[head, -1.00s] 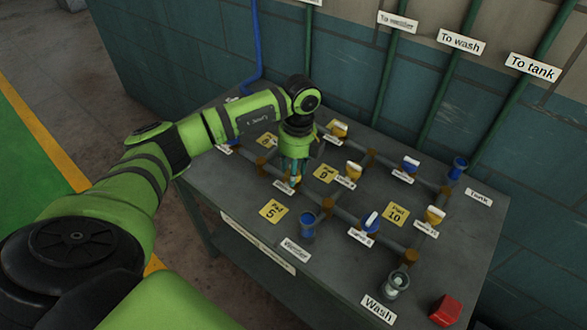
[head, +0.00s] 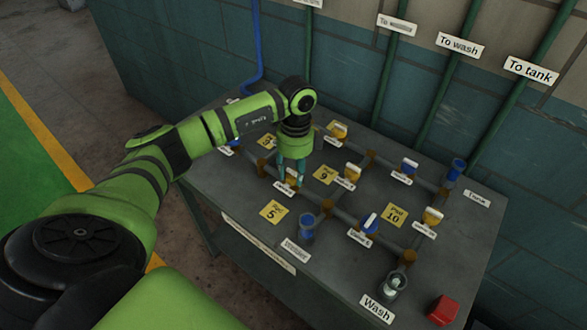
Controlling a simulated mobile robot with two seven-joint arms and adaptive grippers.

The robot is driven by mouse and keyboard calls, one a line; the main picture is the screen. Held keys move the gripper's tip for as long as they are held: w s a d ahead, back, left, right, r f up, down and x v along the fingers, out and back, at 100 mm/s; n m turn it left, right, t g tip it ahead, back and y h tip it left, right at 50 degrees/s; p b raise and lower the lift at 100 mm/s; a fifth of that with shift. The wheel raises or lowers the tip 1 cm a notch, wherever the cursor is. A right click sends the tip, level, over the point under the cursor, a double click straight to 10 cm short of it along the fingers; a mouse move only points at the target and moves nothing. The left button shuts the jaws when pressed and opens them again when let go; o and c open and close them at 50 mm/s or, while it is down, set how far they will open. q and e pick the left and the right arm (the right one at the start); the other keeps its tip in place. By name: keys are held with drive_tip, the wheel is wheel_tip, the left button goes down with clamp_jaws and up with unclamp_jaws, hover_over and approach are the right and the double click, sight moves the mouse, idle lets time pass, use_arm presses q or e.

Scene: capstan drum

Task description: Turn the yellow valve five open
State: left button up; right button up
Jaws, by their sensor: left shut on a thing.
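My left gripper (head: 291,172) reaches down over the bench and is shut on the yellow handle (head: 291,179) of a valve on the pipework. The fingers hide part of this handle, and the small label beside it is too blurred to read. Other yellow-handled valves stand apart from the gripper: one behind it (head: 338,131), one to its right (head: 352,171) and one at the far right (head: 433,215). My right gripper is not in view.
The grey bench (head: 330,275) carries brown-jointed pipes, blue-handled valves (head: 369,221) (head: 409,166) and yellow pad plates (head: 274,211). A blue cup (head: 306,229), a grey cup (head: 396,286) and a red block (head: 444,310) stand near the front. Green pipes (head: 436,99) run up the wall behind.

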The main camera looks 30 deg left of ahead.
sight(295, 171)
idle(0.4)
use_arm(q)
drive_tip(key=o, duration=1.1)
drive_tip(key=shift+o, duration=0.2)
drive_tip(key=shift+r, duration=0.15)
wheel_tip(295, 171, up, 12)
drive_tip(key=shift+w, duration=0.45)
drive_tip(key=shift+f, duration=0.25)
